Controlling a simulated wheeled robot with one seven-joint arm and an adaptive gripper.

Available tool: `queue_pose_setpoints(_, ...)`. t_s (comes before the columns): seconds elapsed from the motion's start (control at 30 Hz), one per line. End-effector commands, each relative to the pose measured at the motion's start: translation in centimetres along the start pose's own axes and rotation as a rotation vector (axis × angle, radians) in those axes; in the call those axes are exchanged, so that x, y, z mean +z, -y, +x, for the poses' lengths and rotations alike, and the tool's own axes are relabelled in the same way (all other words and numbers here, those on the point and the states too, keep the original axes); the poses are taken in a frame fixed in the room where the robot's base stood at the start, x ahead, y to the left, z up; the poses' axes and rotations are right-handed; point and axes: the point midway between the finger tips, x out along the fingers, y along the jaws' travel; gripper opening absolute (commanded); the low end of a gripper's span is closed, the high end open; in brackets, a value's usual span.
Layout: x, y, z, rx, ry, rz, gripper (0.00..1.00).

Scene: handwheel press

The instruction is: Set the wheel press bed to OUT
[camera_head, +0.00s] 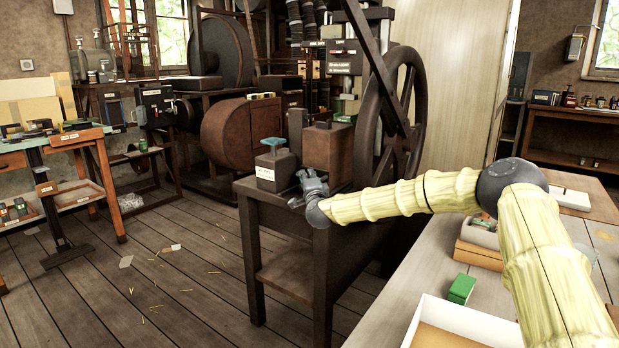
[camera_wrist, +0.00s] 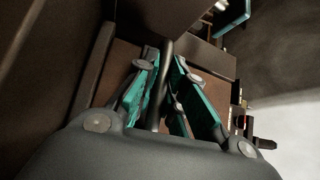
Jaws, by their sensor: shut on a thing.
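The wheel press shows in the head view as a large dark spoked wheel (camera_head: 408,80) beside a dark stand (camera_head: 283,210). A brown block (camera_head: 327,150) sits on the stand's top. My gripper (camera_head: 308,183) is low at the front edge of this top, next to the brown block. In the wrist view, its teal-padded fingers (camera_wrist: 166,68) are closed around a slim dark bar (camera_wrist: 166,48), with one finger on each side. The bar looks like a handle; where it joins the press is hidden. I cannot read the bed's position from these views.
A pale worktable (camera_head: 400,318) with a green block (camera_head: 461,289) and a white tray (camera_head: 470,322) lies at the right. Open floor (camera_head: 190,300) lies left of the stand.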

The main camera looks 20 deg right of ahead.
Motion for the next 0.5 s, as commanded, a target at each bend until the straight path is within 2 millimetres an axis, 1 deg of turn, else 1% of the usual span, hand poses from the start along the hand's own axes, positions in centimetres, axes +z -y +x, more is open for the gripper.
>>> queue_pose_setpoints(0.17,2.0,0.4,-1.9,0.002,0.006,-0.002,0.0)
queue_pose_setpoints(0.5,6.4,1.5,-6.3,0.003,0.006,-0.001,0.0)
